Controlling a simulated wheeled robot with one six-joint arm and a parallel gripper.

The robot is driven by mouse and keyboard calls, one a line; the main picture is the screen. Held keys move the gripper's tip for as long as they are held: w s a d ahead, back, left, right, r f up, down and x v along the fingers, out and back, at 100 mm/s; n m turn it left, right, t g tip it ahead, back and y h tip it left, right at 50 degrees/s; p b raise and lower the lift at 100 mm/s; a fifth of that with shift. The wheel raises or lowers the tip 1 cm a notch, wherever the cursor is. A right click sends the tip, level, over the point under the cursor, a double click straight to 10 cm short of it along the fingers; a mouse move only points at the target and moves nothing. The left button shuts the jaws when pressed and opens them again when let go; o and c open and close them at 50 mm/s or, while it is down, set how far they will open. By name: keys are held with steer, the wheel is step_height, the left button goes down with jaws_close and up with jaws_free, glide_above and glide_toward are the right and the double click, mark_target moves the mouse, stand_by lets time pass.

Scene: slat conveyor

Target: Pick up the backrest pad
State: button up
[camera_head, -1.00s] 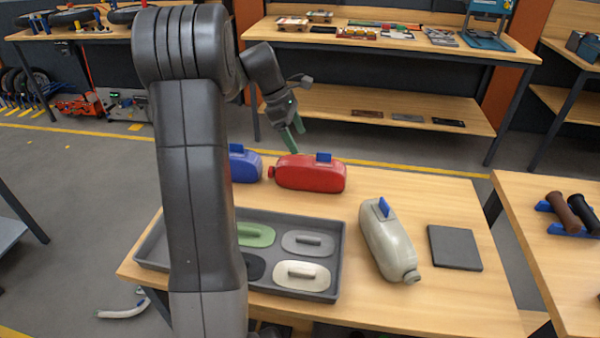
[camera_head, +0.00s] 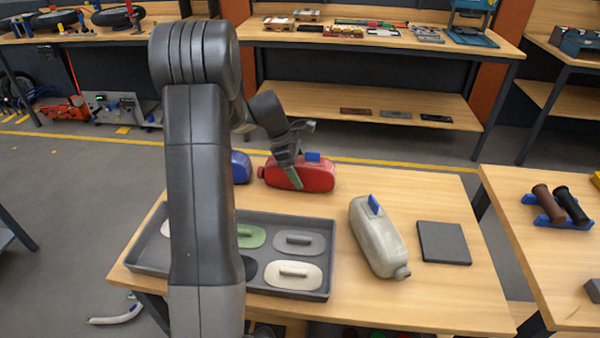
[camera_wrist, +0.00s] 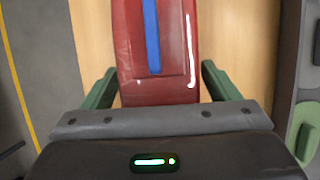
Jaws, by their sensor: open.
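Nothing in view is plainly recognisable as a backrest pad. My gripper (camera_head: 294,180) is open at a red, rounded, bottle-like body (camera_head: 318,179) with a blue tab on top, on the far part of the wooden table. In the wrist view the open gripper (camera_wrist: 158,88) has one green finger on each side of the red body (camera_wrist: 178,75), whose blue strip runs lengthwise. Contact cannot be told. A flat, dark grey square pad (camera_head: 444,243) lies at the table's right side, away from my gripper. Oval pads with raised grips, including green (camera_head: 250,236) and cream (camera_head: 293,275), lie in a grey tray.
The tray (camera_head: 326,280) fills the table's near left, partly hidden by my arm. A blue body (camera_head: 241,167) stands left of the red one; a grey-beige one (camera_head: 376,238) lies right of the tray. Another table (camera_head: 530,265) stands at right. The table's far right is clear.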

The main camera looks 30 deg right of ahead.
steer(key=c, duration=1.3)
steer(key=shift+r, duration=0.15)
